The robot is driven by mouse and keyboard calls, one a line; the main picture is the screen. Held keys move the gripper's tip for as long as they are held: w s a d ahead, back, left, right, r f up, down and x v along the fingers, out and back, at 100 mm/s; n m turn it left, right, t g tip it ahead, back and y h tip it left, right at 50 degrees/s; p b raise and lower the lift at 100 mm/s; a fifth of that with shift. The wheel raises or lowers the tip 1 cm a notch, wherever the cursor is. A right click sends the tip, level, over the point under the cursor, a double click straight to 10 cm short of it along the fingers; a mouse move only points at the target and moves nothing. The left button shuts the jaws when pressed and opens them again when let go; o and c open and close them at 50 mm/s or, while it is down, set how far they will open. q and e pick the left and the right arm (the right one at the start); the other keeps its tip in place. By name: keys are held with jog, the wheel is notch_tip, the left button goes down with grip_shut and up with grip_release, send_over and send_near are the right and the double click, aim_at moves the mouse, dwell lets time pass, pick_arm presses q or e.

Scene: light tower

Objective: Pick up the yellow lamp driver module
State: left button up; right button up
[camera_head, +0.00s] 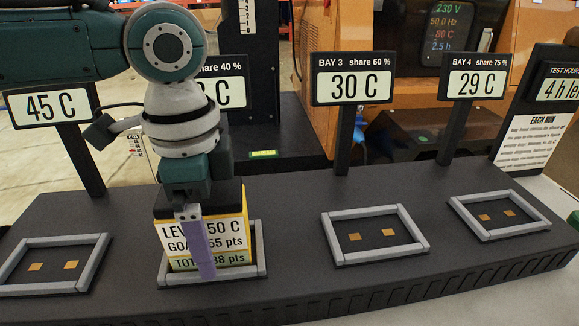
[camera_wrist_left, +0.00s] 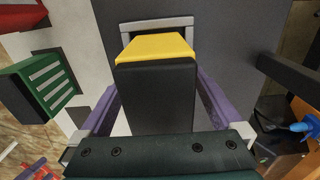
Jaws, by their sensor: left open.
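The yellow lamp driver module (camera_head: 243,208), yellow with a black upper part, stands in the second bay's grey frame (camera_head: 262,265). White panels reading "50 C" and points show on its front. My left gripper (camera_head: 204,258) points down over it, with one purple finger in front of the panels. In the left wrist view, the module (camera_wrist_left: 155,46) lies between the two purple fingers of my open left gripper (camera_wrist_left: 156,88). Gaps show beside its dark part, and I cannot tell whether either finger touches it. My right gripper is not in view.
Other bay frames (camera_head: 375,236) and (camera_head: 498,214) on the dark bench (camera_head: 300,205) hold only copper pads. Upright bay signs (camera_head: 353,88) and (camera_head: 470,85) stand behind. In the left wrist view, a green finned block (camera_wrist_left: 42,86) and a red object (camera_wrist_left: 22,16) are at left.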

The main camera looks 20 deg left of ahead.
pick_arm(q)
grip_shut()
dwell(0.8)
